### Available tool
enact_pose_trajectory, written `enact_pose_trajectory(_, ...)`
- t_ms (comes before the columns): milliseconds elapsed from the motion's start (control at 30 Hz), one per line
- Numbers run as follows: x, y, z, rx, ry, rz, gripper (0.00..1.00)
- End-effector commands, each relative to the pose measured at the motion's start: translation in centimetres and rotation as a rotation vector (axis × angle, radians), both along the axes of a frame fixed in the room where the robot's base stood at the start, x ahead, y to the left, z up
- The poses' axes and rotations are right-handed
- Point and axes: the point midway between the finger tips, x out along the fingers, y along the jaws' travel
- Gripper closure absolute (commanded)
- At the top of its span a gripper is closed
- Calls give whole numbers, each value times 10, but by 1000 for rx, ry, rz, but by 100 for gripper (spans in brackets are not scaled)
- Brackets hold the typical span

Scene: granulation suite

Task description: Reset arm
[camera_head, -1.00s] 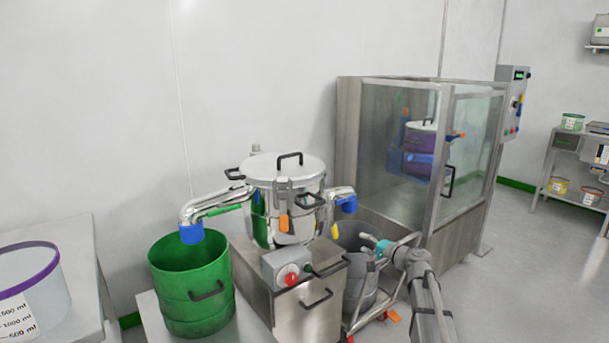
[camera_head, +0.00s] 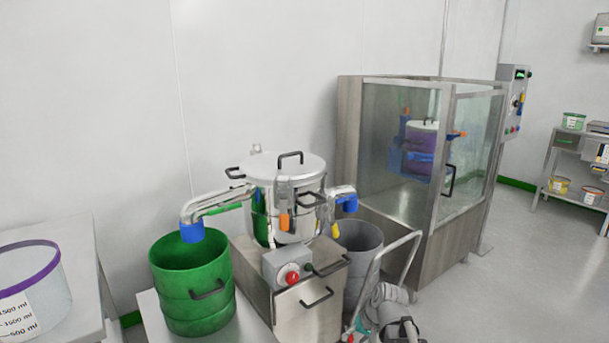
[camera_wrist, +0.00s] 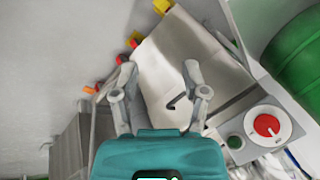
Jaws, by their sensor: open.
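My gripper (camera_wrist: 160,67) is open in the wrist view, its two grey fingers spread apart with nothing between them. Its teal body fills the bottom of that view. Beyond the fingers is the steel base (camera_wrist: 225,75) of the sifting machine, with a dark handle and a red knob (camera_wrist: 266,126) to the right. In the head view my arm is folded low at the bottom right of centre, in front of the grey bin (camera_head: 360,240) and cart handle. Only a bit of teal shows there, so the fingers cannot be made out.
The lidded steel machine (camera_head: 285,170) stands left of my arm, with its red knob (camera_head: 291,278). A green drum (camera_head: 190,285) is under its left spout. A glass-walled cabinet (camera_head: 395,160) stands behind. Open floor (camera_head: 510,270) lies to the right.

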Motion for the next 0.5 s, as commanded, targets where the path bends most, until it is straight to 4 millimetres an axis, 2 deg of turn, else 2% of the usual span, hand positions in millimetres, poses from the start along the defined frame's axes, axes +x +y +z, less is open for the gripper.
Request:
enact_pose_trajectory(33,-16,-2,-4,-48,23,16,42)
enact_pose_trajectory(100,-29,-8,-7,-106,52,32,42)
enact_pose_trajectory(500,-82,-31,-15,-341,163,78,42)
